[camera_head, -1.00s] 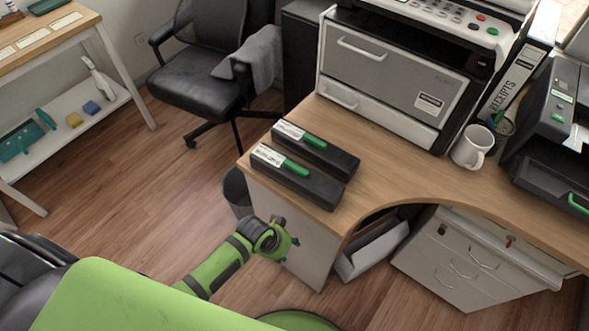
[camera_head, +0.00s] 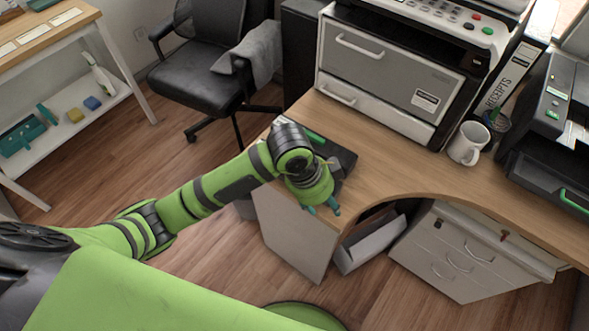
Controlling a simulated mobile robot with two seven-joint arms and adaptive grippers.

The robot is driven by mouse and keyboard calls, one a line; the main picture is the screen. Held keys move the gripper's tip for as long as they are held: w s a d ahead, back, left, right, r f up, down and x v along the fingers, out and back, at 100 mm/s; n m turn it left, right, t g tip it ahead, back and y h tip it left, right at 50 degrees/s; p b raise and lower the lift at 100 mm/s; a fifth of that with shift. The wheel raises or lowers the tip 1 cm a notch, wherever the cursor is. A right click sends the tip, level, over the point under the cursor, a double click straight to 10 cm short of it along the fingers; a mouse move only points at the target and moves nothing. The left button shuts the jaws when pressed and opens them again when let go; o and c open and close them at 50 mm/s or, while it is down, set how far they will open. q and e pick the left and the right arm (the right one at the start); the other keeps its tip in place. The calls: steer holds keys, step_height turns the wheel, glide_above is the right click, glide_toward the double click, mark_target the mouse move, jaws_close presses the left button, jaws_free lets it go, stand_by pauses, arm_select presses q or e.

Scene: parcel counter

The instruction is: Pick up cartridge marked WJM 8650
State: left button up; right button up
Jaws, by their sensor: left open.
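Two black cartridges with white end labels and green stripes lay side by side on the desk's left corner in the earlier view. Now the far cartridge (camera_head: 341,154) shows only in part behind my left arm, with a bit of its green stripe. The near cartridge is hidden by the arm and hand, so I cannot tell its exact state. The label print is too small to read. My left gripper (camera_head: 322,210) is open, with teal fingertips pointing down, over the desk's left front edge beside the cartridges. My right gripper is not in view.
The wooden desk (camera_head: 400,172) has clear room right of the cartridges. A printer (camera_head: 390,75) stands behind, with a white mug (camera_head: 468,144) and a receipts binder (camera_head: 507,80) to its right. An office chair (camera_head: 205,75) is at the back left. White drawers (camera_head: 465,255) stand below.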

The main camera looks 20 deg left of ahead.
arm_select(q)
steer(key=w+a+r+m, duration=0.1)
steer(key=w, duration=0.1)
steer(key=w+a+r+m+y, duration=0.1)
steer(key=a, duration=0.1)
steer(key=w+a+r+m+y, duration=0.1)
steer(key=w+a, duration=0.1)
steer(key=shift+w+g, duration=0.35)
steer(key=shift+g, duration=0.05)
steer(key=shift+m+y, duration=0.7)
steer(key=w+a+r, duration=0.2)
steer(key=a, duration=0.1)
steer(key=w+a+r, duration=0.1)
steer(key=shift+a, duration=0.35)
steer(key=shift+w+a+g, duration=0.1)
steer(key=shift+a+g, duration=0.1)
steer(key=shift+g, duration=0.1)
steer(key=f, duration=0.2)
steer(key=f+p, duration=0.1)
steer(key=f, duration=0.3)
steer(key=shift+d+p, duration=0.25)
steer(key=shift+p, duration=0.1)
steer(key=shift+f, duration=0.35)
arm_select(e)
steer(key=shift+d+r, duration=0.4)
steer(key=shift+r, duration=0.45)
arm_select(q)
steer(key=shift+c, duration=0.4)
jaws_close()
